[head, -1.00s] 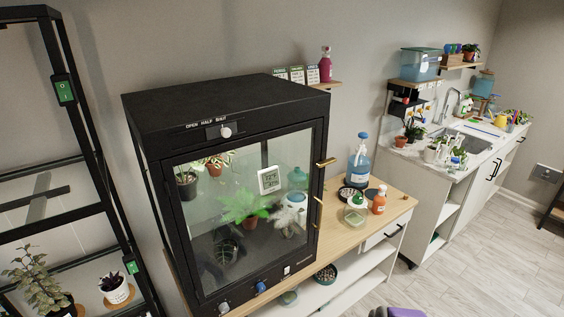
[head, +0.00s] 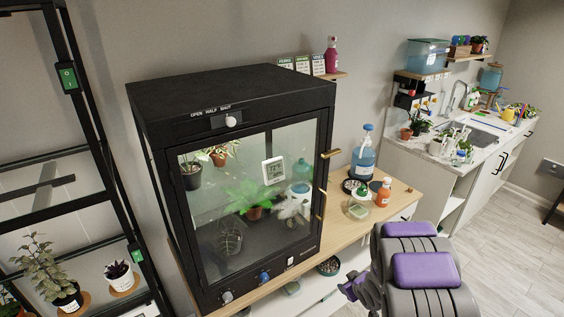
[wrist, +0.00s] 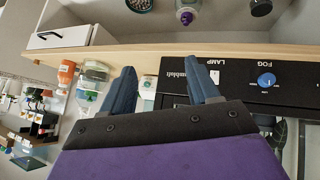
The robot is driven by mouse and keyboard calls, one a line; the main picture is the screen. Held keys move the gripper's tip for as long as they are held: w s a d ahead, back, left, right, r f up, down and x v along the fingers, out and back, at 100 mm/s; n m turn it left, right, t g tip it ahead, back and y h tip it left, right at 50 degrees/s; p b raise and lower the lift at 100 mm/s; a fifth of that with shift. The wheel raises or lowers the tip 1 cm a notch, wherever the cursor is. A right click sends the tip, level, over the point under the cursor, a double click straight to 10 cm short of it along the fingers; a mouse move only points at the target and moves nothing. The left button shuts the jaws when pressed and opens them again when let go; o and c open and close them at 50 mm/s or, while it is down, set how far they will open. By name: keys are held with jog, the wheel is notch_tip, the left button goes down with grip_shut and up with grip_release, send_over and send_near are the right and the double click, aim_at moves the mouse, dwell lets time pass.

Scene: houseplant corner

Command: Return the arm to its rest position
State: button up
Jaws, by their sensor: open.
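My arm (head: 425,270), purple and grey, shows in the head view at the lower right, in front of the bench and right of the black glass cabinet (head: 235,95). My gripper (wrist: 162,84) shows in the wrist view with its two blue fingers apart and nothing between them. That view is upside down. The fingers point toward the bench's wooden edge (wrist: 100,52) and the cabinet's lower panel, with its blue FOG knob (wrist: 266,80). I cannot tell the gap between fingers and bench. In the head view the fingertips are not clear.
The cabinet's glass door is shut, with plants inside. A black rack (head: 75,130) stands at the left. The floor (head: 500,240) at the right is clear.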

jog(key=s+d+r+m+g+h, duration=0.3)
jog(key=s+r+m+g+h, duration=0.1)
jog(key=s+r, duration=1.2)
jog(key=s+a+r+g+y, duration=0.1)
jog(key=s+a+r, duration=0.3)
jog(key=s, duration=0.5)
jog(key=s+a+r+m+g+y, duration=0.1)
jog(key=s+a+r+g, duration=0.2)
jog(key=s, duration=0.6)
jog(key=s+a+r+m+g, duration=0.1)
jog(key=s+a+r+g, duration=0.1)
jog(key=s+a+r, duration=0.3)
jog(key=s, duration=0.4)
jog(key=shift+s+y+b, duration=0.35)
jog(key=shift+y, duration=0.05)
